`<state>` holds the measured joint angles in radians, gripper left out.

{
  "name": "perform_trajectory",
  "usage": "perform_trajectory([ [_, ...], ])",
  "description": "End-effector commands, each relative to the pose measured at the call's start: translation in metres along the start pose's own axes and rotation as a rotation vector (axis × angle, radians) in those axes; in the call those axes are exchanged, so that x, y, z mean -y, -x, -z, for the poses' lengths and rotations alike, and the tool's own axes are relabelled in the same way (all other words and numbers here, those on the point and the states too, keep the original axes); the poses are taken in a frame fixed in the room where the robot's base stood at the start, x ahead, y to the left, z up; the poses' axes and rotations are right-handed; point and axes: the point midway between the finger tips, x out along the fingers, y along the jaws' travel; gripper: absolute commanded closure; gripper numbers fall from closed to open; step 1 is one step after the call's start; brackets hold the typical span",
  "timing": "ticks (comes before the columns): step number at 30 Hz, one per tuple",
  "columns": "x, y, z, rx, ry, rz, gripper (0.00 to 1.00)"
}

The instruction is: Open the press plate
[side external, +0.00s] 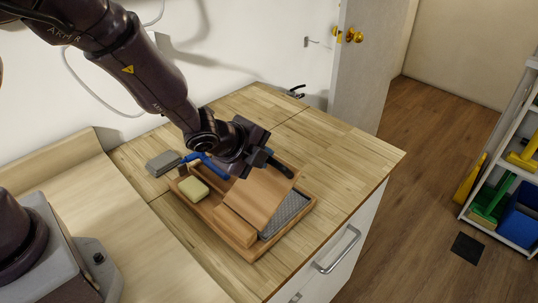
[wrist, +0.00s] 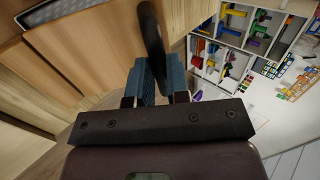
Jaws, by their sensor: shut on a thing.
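The press plate (side external: 262,198) is a wooden board on a wooden tray (side external: 247,252). It stands tilted up, its right edge raised above a grey textured pad (side external: 288,213). My gripper (side external: 268,160) is at the plate's raised upper edge, shut on its dark handle (side external: 281,168). In the wrist view, the dark curved handle (wrist: 153,40) sits between the blue finger pads of my gripper (wrist: 159,80). The plate (wrist: 55,65) shows at the left there, with the textured pad (wrist: 40,12) at the top left corner. My wrist hides part of the tray's back side.
A yellow sponge (side external: 193,190) lies in the tray's left part. A blue-handled tool (side external: 212,166) and a grey block (side external: 163,163) are behind and left. The wooden counter (side external: 345,150) is clear at the right. A door (side external: 362,50) and a shelf (side external: 510,170) stand beyond.

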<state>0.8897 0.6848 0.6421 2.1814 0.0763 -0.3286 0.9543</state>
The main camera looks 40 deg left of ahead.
Motion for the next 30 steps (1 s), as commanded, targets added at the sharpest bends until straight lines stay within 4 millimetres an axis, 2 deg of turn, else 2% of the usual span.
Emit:
perform_trajectory([
  [15, -0.036, 0.057, -0.002, 0.005, -0.007, 0.469, 1.00],
  [30, -0.086, 0.089, -0.001, 0.000, -0.010, 0.905, 1.00],
])
